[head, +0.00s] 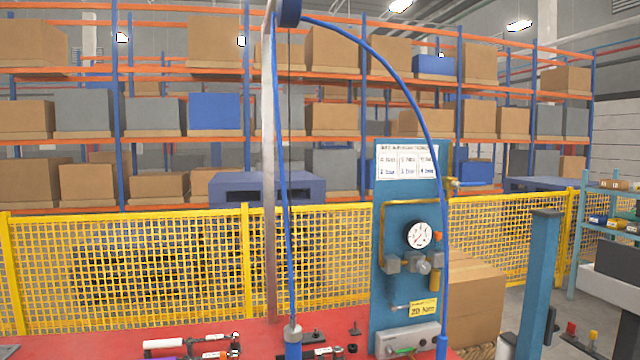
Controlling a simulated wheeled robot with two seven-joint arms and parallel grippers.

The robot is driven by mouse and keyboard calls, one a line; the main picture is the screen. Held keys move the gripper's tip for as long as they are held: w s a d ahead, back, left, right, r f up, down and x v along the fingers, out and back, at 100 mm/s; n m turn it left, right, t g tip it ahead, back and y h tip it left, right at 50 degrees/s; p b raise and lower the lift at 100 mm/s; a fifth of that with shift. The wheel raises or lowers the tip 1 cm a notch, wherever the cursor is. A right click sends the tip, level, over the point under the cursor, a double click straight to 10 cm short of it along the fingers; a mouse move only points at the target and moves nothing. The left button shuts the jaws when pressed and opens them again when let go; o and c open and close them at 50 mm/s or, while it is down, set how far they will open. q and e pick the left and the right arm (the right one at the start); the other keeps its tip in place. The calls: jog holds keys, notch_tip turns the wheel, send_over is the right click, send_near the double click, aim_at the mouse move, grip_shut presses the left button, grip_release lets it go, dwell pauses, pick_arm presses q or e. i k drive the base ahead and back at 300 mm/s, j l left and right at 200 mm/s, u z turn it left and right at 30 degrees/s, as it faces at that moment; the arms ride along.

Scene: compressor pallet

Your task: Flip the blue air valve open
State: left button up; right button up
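A blue upright panel (388,300) stands at the back of the red bench, right of centre. It carries a white round gauge (419,235), grey fittings (408,264) below the gauge and a yellow pipe. A small brass-coloured fitting (452,185) sticks out at the panel's upper right edge. I cannot make out a separate blue valve handle or tell its position; the blue hose (437,190) passes in front of the panel's right side. Neither of my grippers is in view.
The red bench top (265,338) holds a white-and-red tool (190,345) and dark small parts. A metal post (268,180) and the hanging blue hose cross the space left of the panel. A grey box (408,340) sits at the panel's foot. Yellow mesh fencing (150,270) stands behind.

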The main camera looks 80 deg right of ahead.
aim_at(458, 185)
jog(key=z, duration=3.7)
jog(key=i+l+z, duration=0.1)
jog(key=i+l, duration=0.45)
jog(key=i+l+z, duration=0.1)
jog(key=i+l, duration=0.35)
jog(key=i, duration=0.2)
jog(key=i+l+z, duration=0.1)
jog(key=i+l, duration=0.35)
jog(key=i, duration=0.15)
